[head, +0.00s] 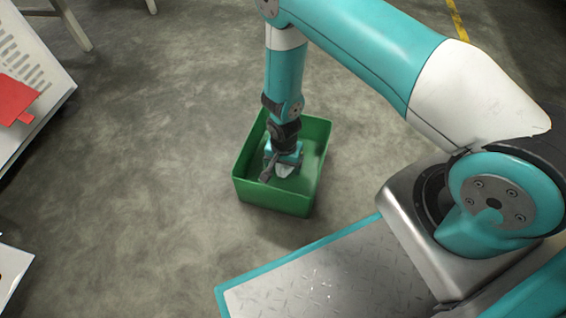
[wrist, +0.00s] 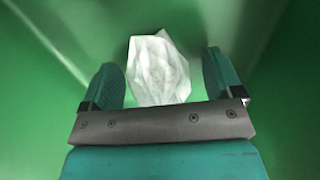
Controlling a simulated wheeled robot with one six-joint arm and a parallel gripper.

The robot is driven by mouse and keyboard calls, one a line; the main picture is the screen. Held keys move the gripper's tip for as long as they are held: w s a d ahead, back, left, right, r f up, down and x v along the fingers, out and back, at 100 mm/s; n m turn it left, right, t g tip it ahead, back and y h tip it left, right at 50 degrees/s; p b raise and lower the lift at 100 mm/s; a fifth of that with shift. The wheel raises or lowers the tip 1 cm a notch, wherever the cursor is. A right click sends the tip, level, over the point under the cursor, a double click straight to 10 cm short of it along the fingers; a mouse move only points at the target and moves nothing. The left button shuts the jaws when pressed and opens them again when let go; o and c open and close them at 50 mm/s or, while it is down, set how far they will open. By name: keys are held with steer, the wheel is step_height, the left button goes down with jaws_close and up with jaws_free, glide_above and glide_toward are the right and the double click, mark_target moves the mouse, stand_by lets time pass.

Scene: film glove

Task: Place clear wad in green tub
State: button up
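The green tub (head: 273,195) stands on the floor in the head view, and its green walls and floor (wrist: 40,110) fill the wrist view. My gripper (head: 280,172) is down inside the tub, pointing downward. In the wrist view my gripper's two teal fingers (wrist: 163,80) are spread apart. The clear wad (wrist: 158,70), whitish and crumpled, lies between them. A gap shows between it and the right finger; the left finger is very close to it. The wad also shows as a pale patch (head: 285,170) at my gripper in the head view. Whether it touches the tub floor is hard to tell.
A pale table (head: 52,92) with a red item (head: 17,98) on it stands at the left. Another pale surface (head: 8,265) shows at the lower left edge. Concrete floor (head: 150,180) around the tub is clear.

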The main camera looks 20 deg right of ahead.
steer(key=s+a+r+n+y+p, duration=0.1)
steer(key=a+r+n+p, duration=0.15)
steer(key=r, duration=1.05)
steer(key=a+r+n+y+p, duration=0.1)
steer(key=r+n+p, duration=0.15)
steer(key=r, duration=1.05)
steer(key=s+a+r+n+y+p, duration=0.1)
steer(key=r+n+p, duration=0.15)
steer(key=r, duration=1.05)
steer(key=s+r+n+y, duration=0.1)
steer(key=s+r+n, duration=0.7)
steer(key=s+r, duration=0.7)
steer(key=shift+s+p, duration=0.3)
steer(key=shift+s, duration=0.3)
steer(key=shift+r, duration=0.15)
